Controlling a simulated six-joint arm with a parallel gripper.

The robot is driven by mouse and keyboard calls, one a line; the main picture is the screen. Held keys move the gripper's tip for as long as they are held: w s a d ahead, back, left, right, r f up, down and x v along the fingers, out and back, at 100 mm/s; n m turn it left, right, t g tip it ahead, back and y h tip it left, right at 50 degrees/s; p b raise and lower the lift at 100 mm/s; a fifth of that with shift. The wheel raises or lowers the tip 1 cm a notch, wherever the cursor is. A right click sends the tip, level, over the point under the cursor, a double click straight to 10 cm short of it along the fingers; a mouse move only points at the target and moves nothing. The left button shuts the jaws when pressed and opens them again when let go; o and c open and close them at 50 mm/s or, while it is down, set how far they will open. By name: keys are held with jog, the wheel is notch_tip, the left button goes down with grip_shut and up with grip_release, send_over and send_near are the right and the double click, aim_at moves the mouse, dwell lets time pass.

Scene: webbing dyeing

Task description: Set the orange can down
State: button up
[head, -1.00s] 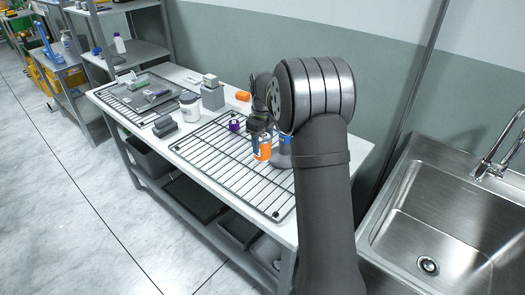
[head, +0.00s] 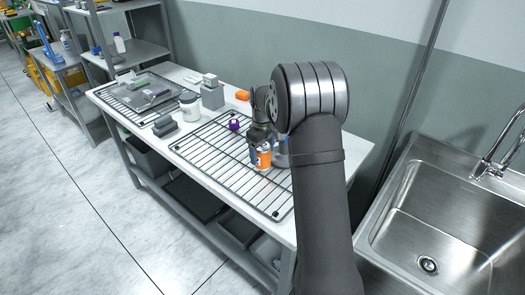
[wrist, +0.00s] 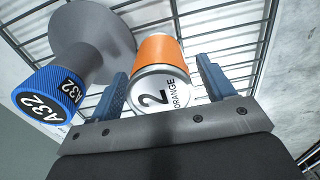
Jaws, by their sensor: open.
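The orange can (head: 264,158) is on the near part of the wire rack (head: 215,160) in the head view, partly hidden by my gripper above it. In the wrist view the can (wrist: 158,50) shows its white lid, marked "2 ORANGE", facing me. My gripper (wrist: 163,85) is open, with one blue finger on each side of the can and a gap visible beside the lid. The can looks upright on the wires, but its base is hidden. In the head view the fingers are too small to make out clearly.
A grey-based piece with a blue "A32" knob (wrist: 50,95) stands close to the left of the can in the wrist view. A purple-topped item (head: 234,125) is on the rack further back. A white jar (head: 189,106) and a grey block (head: 212,97) stand beyond the rack. The rack's front is clear.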

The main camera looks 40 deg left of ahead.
jog(key=shift+r, duration=0.1)
jog(key=shift+o, duration=0.5)
notch_tip(320, 180, up, 12)
jog(key=shift+r, duration=0.1)
